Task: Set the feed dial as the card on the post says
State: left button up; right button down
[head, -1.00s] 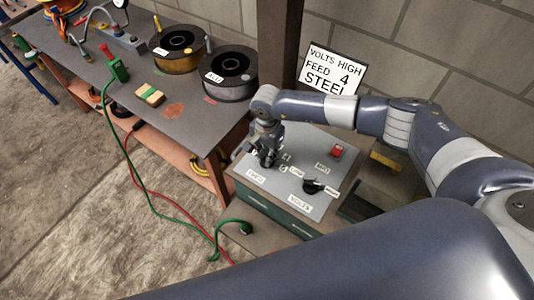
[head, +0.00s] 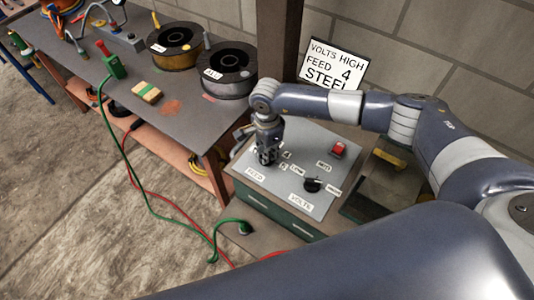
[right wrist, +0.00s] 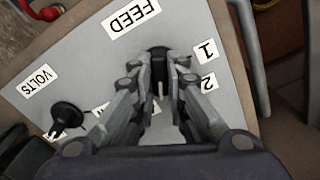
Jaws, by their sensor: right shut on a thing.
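The card (head: 332,65) on the post (head: 278,45) reads VOLTS HIGH, FEED 4, STEEL. The feed dial (right wrist: 158,54) is a dark knob on the machine's grey panel (head: 288,198), beside the FEED label (right wrist: 131,19). My right gripper (head: 267,160) is over it, pointing down, and in the right wrist view its fingers (right wrist: 162,80) are shut on the dial. The labels 1 (right wrist: 206,51) and 2 (right wrist: 208,83) show beside it. The fingers hide most of the dial, so I cannot tell its setting. My left gripper is not in view.
The black volts dial (head: 312,185) and a red switch (head: 338,149) sit on the same panel. A bench (head: 120,85) with two wire spools (head: 228,72) stands at the left. Green and red cables cross the floor.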

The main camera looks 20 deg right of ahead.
jog(key=shift+m+b, duration=0.6)
jog(key=shift+m, duration=0.7)
jog(key=c, duration=1.6)
grip_release()
jog(key=shift+a, duration=0.1)
notch_tip(320, 180, up, 12)
